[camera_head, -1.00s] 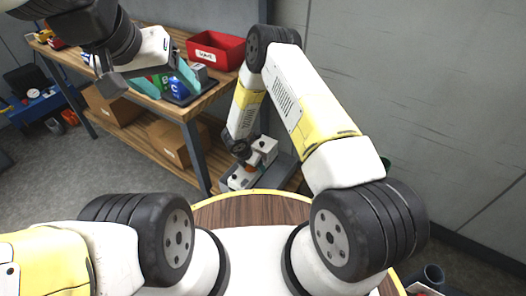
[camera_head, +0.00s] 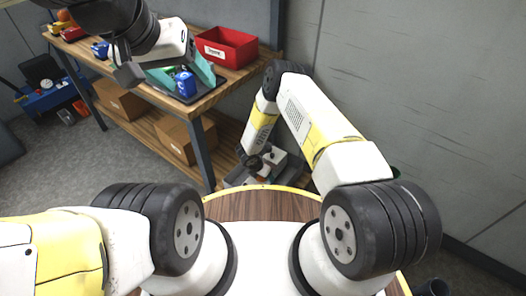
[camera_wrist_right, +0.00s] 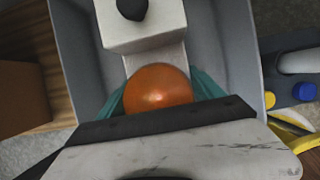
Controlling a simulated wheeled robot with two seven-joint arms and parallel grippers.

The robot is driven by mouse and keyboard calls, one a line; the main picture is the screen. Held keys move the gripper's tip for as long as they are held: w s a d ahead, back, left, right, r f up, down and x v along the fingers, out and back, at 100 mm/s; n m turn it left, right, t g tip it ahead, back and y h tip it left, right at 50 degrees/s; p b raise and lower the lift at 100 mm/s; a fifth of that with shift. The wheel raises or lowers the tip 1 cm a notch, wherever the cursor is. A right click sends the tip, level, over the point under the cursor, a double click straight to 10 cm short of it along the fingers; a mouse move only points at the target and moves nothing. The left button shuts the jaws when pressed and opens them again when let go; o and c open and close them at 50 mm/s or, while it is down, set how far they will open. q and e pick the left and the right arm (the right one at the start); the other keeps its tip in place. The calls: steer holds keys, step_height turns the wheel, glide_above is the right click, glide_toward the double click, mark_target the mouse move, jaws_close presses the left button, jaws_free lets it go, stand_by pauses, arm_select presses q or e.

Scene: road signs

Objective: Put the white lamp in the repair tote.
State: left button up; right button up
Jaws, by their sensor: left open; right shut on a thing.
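A white lamp with an orange dome (camera_wrist_right: 158,88) is low in the right wrist view, between the teal fingers of my right gripper (camera_wrist_right: 160,97), which are shut on it. The dome hides much of its body. In the head view my right gripper (camera_head: 255,163) is low beside the bench, its fingertips hidden. It is over a grey tote (camera_wrist_right: 235,45), whose label I cannot see.
A red bin (camera_head: 240,58) with an unreadable label stands on the wooden bench (camera_head: 215,90). A blue can (camera_head: 186,84) is on a dark tray near my left fingers. A grey wall closes the right side.

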steer(key=shift+f, duration=0.25)
steer(key=o, duration=2.1)
